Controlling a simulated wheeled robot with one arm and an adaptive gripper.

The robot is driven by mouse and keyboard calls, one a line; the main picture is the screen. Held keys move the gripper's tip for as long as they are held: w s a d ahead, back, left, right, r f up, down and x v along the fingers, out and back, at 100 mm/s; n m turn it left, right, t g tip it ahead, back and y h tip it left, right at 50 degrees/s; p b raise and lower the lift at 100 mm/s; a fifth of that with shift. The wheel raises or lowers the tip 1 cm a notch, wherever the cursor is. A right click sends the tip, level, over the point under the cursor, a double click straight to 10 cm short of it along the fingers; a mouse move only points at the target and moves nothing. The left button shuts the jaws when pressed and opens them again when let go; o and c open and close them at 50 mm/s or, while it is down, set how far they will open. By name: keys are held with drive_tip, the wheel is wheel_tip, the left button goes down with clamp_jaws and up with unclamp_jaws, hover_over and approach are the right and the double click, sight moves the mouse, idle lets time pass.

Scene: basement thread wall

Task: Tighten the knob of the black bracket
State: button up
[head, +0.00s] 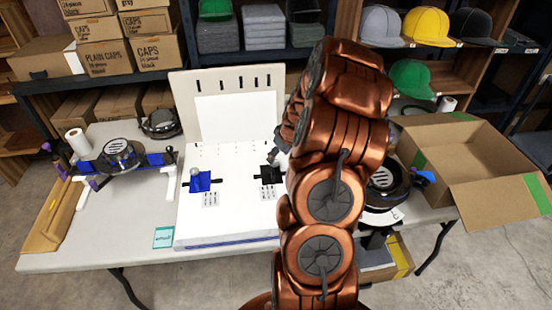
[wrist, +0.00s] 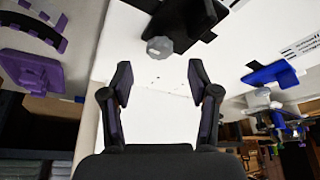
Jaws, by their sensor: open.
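The black bracket (head: 269,174) is on the white board (head: 230,228), right of the blue bracket (head: 201,181). My copper arm stands just right of it and hides part of the board. In the wrist view the black bracket (wrist: 186,22) is at the top, with its grey faceted knob (wrist: 159,48). My gripper (wrist: 159,66) is open and empty. In that picture the knob appears just above the fingertips, about midway between them; I see no contact. The blue bracket (wrist: 271,72) with a grey knob (wrist: 258,98) is at the right of the wrist view.
A black round device (head: 118,155) stands on the table at left, beside a paper roll (head: 77,142). An open cardboard box (head: 470,165) is at right. A teal card (head: 163,237) lies at the front. A purple part (wrist: 33,70) shows left in the wrist view.

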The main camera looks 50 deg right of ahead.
sight(275, 162)
drive_tip(key=shift+p+x, duration=0.4)
drive_tip(key=shift+x, duration=1.65)
drive_tip(key=shift+c, duration=0.3)
clamp_jaws()
